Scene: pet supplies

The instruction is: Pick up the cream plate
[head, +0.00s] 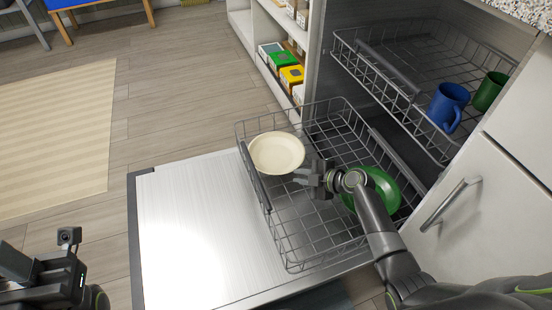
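The cream plate (276,152) is a round, shallow dish in the pulled-out lower dishwasher rack (290,240), near its left side. My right gripper (298,175) reaches in from the right. Its fingertips are at the plate's lower right rim and seem to touch or overlap it. I cannot tell whether they are closed on the rim. My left gripper (42,266) is at the lower left, away from the rack, with nothing visible in it. Its finger opening is unclear.
A green dish (384,190) lies in the same rack, partly hidden by my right arm. The upper rack (385,75) holds a blue mug (448,106) and a green mug (489,92). The open dishwasher door (190,225) is bare. Shelves with boxes (291,76) stand behind.

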